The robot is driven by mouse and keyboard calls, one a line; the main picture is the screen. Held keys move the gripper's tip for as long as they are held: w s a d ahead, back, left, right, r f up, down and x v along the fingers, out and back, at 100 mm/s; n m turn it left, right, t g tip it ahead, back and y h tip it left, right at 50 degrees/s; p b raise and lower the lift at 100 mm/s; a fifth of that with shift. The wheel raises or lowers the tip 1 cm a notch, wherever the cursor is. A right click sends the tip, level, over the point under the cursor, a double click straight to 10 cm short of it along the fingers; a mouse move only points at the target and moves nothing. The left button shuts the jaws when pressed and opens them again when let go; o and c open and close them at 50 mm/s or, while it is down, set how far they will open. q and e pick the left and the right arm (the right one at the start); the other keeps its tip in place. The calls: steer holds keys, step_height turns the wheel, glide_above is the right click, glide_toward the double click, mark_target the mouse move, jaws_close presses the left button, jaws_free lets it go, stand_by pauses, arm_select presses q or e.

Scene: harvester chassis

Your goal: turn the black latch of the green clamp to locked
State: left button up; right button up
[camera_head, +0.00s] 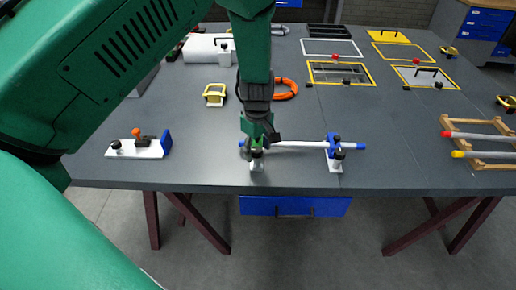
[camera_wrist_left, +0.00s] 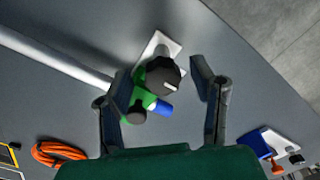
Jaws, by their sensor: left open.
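The green clamp shows in the left wrist view (camera_wrist_left: 146,98), around one end of a white rod (camera_wrist_left: 55,58) with a blue end cap (camera_wrist_left: 161,108). Its round black latch (camera_wrist_left: 163,77) has a white mark on top. In the head view my left gripper (camera_head: 257,143) covers most of this clamp, and a black knob and white base (camera_head: 257,164) show below it. In the wrist view my left gripper (camera_wrist_left: 161,74) is open, with one finger on each side of the latch. I cannot tell whether the fingers touch it. My right gripper is not in view.
A blue clamp (camera_head: 333,142) holds the rod's right end. A white fixture with an orange handle (camera_head: 137,133) is at left, an orange ring (camera_head: 285,88) behind. A wooden rack (camera_head: 480,140) stands at right. The table's front edge is close to the clamps.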

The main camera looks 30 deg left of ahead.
arm_select(q)
steer(key=shift+a+f, duration=0.1)
steer(key=shift+f, duration=0.05)
steer(key=shift+c, duration=1.3)
steer(key=shift+a, duration=0.1)
steer(key=c, duration=0.9)
